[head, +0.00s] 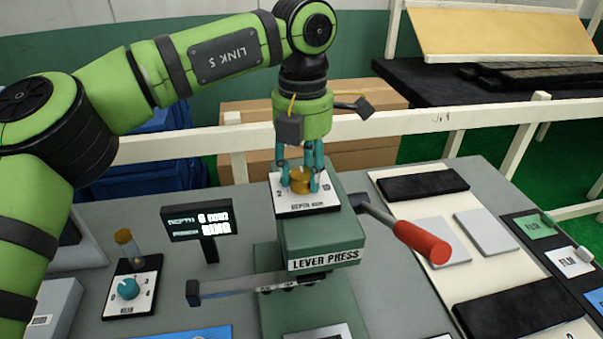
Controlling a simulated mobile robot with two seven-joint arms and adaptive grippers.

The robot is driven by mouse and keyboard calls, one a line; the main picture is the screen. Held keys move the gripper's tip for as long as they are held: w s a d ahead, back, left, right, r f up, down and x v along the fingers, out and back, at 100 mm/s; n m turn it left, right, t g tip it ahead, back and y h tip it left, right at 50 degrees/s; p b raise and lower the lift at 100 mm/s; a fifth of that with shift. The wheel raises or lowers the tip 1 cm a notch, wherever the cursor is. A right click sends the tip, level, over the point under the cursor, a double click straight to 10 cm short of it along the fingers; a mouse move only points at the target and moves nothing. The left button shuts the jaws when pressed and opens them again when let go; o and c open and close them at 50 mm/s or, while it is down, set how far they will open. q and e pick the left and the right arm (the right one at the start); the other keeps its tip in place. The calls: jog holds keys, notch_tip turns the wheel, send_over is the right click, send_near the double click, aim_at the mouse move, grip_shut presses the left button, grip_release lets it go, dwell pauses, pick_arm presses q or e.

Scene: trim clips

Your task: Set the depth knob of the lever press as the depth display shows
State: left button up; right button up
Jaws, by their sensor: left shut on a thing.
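The green lever press (318,236) stands in the middle of the grey bench, with a red-handled lever (422,242) at its right. On its top is a white plate marked "DEPTH" with a yellow-brown depth knob (300,181). My left gripper (299,183) points down over the press, its teal fingers shut on the knob from both sides. The fingers hide part of the dial; a "2" and a "10" show at its edges. The knob's exact setting cannot be read. My right gripper is not in view.
A small panel with a blue knob (128,289) and an amber lamp (127,241) stands at the left. Right of the press, a cream board (451,285) holds black and grey pads. Film cards (569,262) lie at the far right. A white rail (400,125) runs behind the bench.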

aim_at(304, 173)
pick_arm(q)
jog(key=shift+n, duration=0.3)
jog(key=o, duration=1.1)
jog(key=shift+w+d, duration=0.1)
jog(key=shift+d, duration=0.05)
jog(key=shift+o, duration=0.2)
jog(key=shift+r, duration=0.1)
notch_tip(304, 173, up, 12)
